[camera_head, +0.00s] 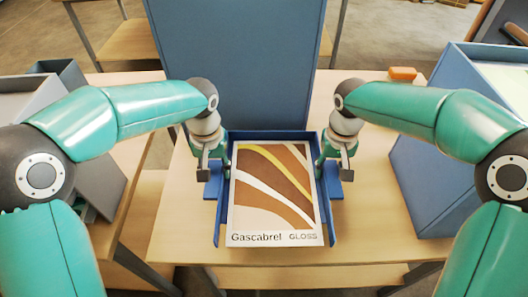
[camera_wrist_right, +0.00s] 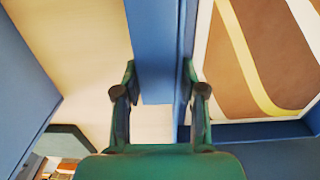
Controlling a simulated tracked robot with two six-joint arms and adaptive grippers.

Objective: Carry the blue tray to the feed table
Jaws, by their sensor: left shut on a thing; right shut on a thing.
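The blue tray (camera_head: 333,222) lies in front of me at the middle of the head view. It holds a printed sheet (camera_head: 273,190) with brown, yellow and white bands and the words "Gascabrel GLOSS". My left gripper (camera_head: 214,178) is shut on the tray's left side. My right gripper (camera_head: 334,170) is shut on the tray's right side. In the right wrist view, the tray's blue wall (camera_wrist_right: 184,60) passes between the fingers of my right gripper (camera_wrist_right: 158,92). I cannot tell whether the tray touches the table below it. Which surface is the feed table is not clear.
A light wooden table (camera_head: 370,190) lies under the tray. A tall blue panel (camera_head: 235,60) stands directly behind the tray. A blue box (camera_head: 420,185) stands at the right, with an orange block (camera_head: 402,73) behind it. A grey bin (camera_head: 92,150) is at the left.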

